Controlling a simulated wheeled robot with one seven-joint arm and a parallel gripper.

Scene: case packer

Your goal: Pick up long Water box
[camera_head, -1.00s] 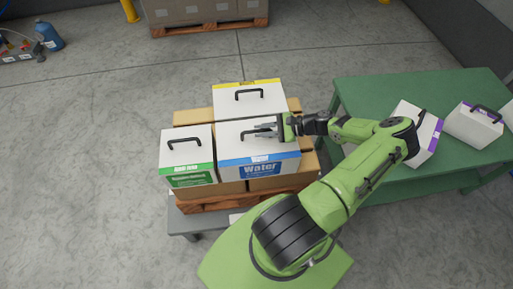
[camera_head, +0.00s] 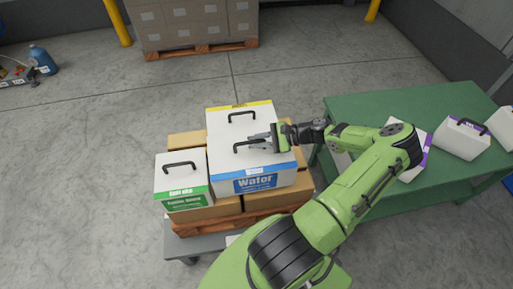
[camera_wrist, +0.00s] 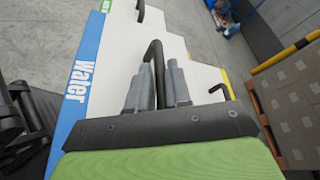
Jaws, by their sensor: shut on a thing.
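The Water box (camera_head: 265,180) is white with a blue printed band on its front and a black handle on top. It stands among the boxes over the pallet and looks slightly raised above the neighbouring box. My gripper (camera_head: 262,141) reaches in from the right and is shut on the box's black handle. In the wrist view, my gripper's fingers (camera_wrist: 160,85) close around the handle (camera_wrist: 155,58), and the Water box's blue band (camera_wrist: 78,82) runs down the left. The box's underside is hidden.
A smaller green-banded box (camera_head: 181,183) stands left of it, and a yellow-banded box (camera_head: 241,107) right behind it. Cardboard boxes (camera_head: 215,208) lie beneath on a wooden pallet (camera_head: 210,226). A green table (camera_head: 360,103) with purple-marked boxes (camera_head: 460,139) stands at the right.

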